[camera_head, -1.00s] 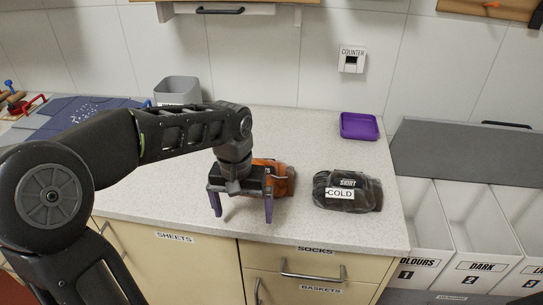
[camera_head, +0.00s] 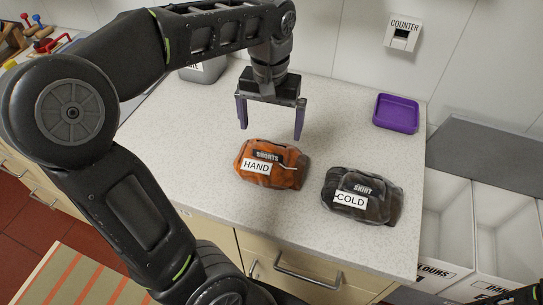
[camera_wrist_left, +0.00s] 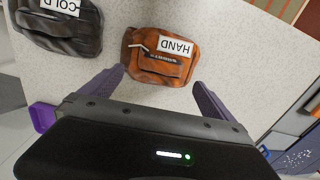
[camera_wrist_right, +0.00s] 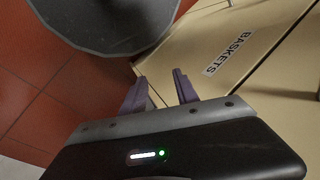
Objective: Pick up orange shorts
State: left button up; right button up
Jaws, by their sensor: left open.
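The folded orange shorts (camera_head: 270,165), marked "SHORTS" and "HAND", lie on the pale speckled counter. My left gripper (camera_head: 270,128) is open and empty, just behind and above the shorts, apart from them. In the left wrist view the shorts (camera_wrist_left: 160,55) lie ahead of the gap between the two purple fingers (camera_wrist_left: 160,85).
A dark folded skirt (camera_head: 362,196) marked "COLD" lies right of the shorts. A purple tray (camera_head: 396,113) stands at the back right, a grey bin (camera_head: 203,70) at the back left. White bins (camera_head: 447,230) stand beyond the counter's right edge. The counter left of the shorts is clear.

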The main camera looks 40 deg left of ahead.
aim_at(269, 146)
pick_arm(q)
jog(key=shift+f, duration=1.3)
notch_tip(269, 146, down, 5)
jog(key=shift+a+f+p, duration=0.1)
jog(key=shift+p, duration=0.5)
jog(key=shift+c, duration=0.3)
jog(key=c, duration=2.1)
